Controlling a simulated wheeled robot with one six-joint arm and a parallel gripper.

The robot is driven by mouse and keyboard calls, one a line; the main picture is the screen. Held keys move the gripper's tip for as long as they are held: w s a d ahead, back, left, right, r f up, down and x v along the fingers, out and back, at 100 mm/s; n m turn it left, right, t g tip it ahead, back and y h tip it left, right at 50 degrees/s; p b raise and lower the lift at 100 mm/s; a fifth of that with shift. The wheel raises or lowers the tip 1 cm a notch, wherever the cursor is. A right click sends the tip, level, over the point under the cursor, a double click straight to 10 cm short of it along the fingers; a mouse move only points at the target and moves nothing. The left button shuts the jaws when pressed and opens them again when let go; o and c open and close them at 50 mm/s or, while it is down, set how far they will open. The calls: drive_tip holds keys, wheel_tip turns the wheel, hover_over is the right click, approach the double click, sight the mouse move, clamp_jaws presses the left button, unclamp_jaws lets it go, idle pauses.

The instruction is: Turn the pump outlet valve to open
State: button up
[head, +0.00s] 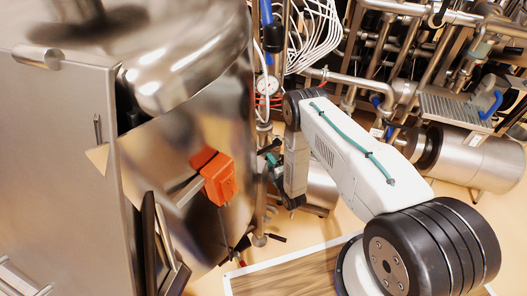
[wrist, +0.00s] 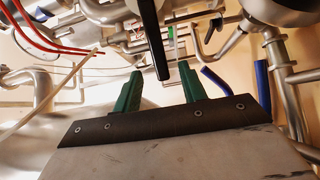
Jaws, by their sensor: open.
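My gripper (wrist: 161,72) is open, with its two green fingers apart and nothing held between them. A long black bar handle (wrist: 152,35) runs down from the top of the wrist view and ends between the fingertips in the picture. It looks like a valve lever, but I cannot tell whether it touches a finger or whether it is the pump outlet valve. In the head view my gripper (head: 269,155) is at the pipework right of the steel vessel, partly hidden by my wrist. The lever cannot be made out clearly there.
The polished steel vessel (head: 165,135) with an orange box (head: 217,178) stands close left of my gripper. Blue handles (wrist: 262,85) and red hoses (wrist: 40,40) flank the fingers. A steel motor-like cylinder (head: 470,158) is at right.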

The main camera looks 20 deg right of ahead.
sight(264, 152)
drive_tip(key=w, duration=0.5)
drive_tip(key=w+a, duration=0.1)
drive_tip(key=w, duration=0.1)
drive_tip(key=shift+w+a, duration=0.1)
drive_tip(key=shift+w, duration=0.1)
clamp_jaws()
